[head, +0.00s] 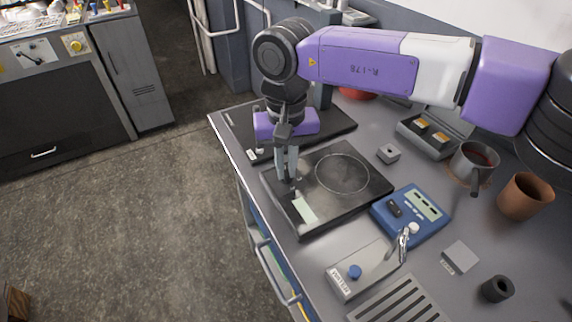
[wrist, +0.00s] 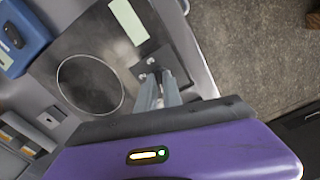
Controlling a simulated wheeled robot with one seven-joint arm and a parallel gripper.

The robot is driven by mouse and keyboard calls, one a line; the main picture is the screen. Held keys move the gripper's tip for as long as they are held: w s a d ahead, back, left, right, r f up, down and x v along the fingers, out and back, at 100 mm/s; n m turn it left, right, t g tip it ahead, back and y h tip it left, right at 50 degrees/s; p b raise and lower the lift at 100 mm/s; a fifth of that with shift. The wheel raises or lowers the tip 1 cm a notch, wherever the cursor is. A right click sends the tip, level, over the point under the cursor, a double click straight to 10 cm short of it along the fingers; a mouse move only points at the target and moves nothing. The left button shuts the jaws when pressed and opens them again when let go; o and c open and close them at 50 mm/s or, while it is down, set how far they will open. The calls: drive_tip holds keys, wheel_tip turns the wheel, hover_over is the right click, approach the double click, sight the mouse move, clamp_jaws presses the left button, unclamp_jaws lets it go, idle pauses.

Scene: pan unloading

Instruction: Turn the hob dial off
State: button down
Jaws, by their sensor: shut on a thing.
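The hob is a dark square plate (head: 318,212) with a ring-marked cooking zone (head: 343,173) and a pale label strip at its front. It also shows in the wrist view (wrist: 58,48). My gripper (head: 287,178) points down at the hob's left corner, beside the pale strip. In the wrist view my gripper (wrist: 162,78) has its two fingers close together over a dark panel at the hob's edge. The fingers are shut on the hob dial, which they mostly hide, so its pointer position cannot be read.
A blue device (head: 431,229) and a grey water-tap unit (head: 365,271) stand at the hob's front right. A dark pot (head: 463,163) and a brown cup (head: 525,200) stand further right. A small grey block (head: 388,153) sits behind the hob. The counter's left edge is close to my gripper.

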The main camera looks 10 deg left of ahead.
sight(286, 171)
drive_tip(key=shift+n, duration=1.7)
drive_tip(key=c, duration=1.5)
unclamp_jaws()
drive_tip(key=shift+r, duration=0.1)
wheel_tip(286, 171, up, 8)
drive_tip(key=shift+f, duration=0.15)
